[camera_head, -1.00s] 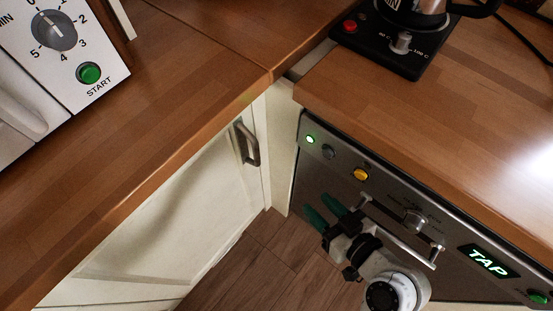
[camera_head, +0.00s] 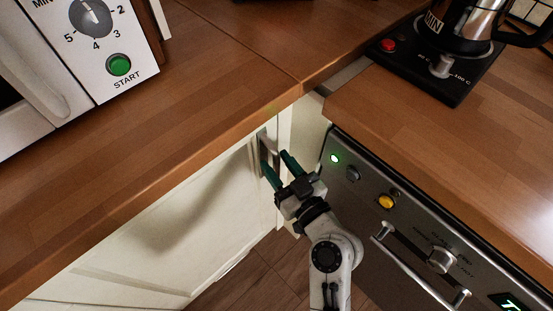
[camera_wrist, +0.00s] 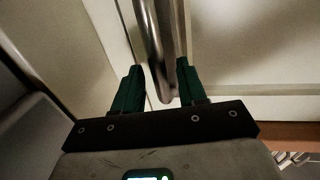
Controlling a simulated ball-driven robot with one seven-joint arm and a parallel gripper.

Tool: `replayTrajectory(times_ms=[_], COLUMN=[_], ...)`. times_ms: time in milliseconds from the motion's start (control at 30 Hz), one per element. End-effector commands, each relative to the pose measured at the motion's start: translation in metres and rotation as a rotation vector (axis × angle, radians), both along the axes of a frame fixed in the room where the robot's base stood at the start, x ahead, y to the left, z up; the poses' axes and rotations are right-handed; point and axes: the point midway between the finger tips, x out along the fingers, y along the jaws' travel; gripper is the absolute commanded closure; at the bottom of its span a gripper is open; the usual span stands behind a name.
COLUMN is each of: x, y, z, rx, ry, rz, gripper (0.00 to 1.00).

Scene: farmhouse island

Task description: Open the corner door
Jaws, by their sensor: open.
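The corner door (camera_head: 205,215) is a cream cabinet door under the left counter, and it looks shut. Its metal bar handle (camera_head: 267,148) is upright near the door's right edge. My gripper (camera_head: 276,162) is at the handle with its green fingers open. The lower part of the handle is partly hidden by the fingers in the head view.
The dishwasher-like appliance (camera_head: 410,225) with a bar handle (camera_head: 415,265) stands close on the right of my arm. Wooden counters (camera_head: 190,90) overhang the door. A white microwave (camera_head: 60,60) and a kettle on a black base (camera_head: 430,70) stand on top.

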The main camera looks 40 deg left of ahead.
Motion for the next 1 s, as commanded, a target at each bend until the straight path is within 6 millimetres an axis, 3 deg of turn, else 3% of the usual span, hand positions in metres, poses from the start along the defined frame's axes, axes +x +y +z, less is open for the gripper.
replayTrajectory(times_ms=[133, 433, 867, 1000], x=[0.0026, 0.0031, 0.0031, 0.003], y=[0.0096, 0.0112, 0.0109, 0.0108], z=[0.0, -0.0003, -0.0003, -0.0003], rx=[-0.001, -0.001, -0.001, -0.001], ry=[0.0, 0.0, 0.0, 0.0], rz=[0.0, 0.0, 0.0, 0.0], gripper=[0.59, 0.59, 0.99, 1.0])
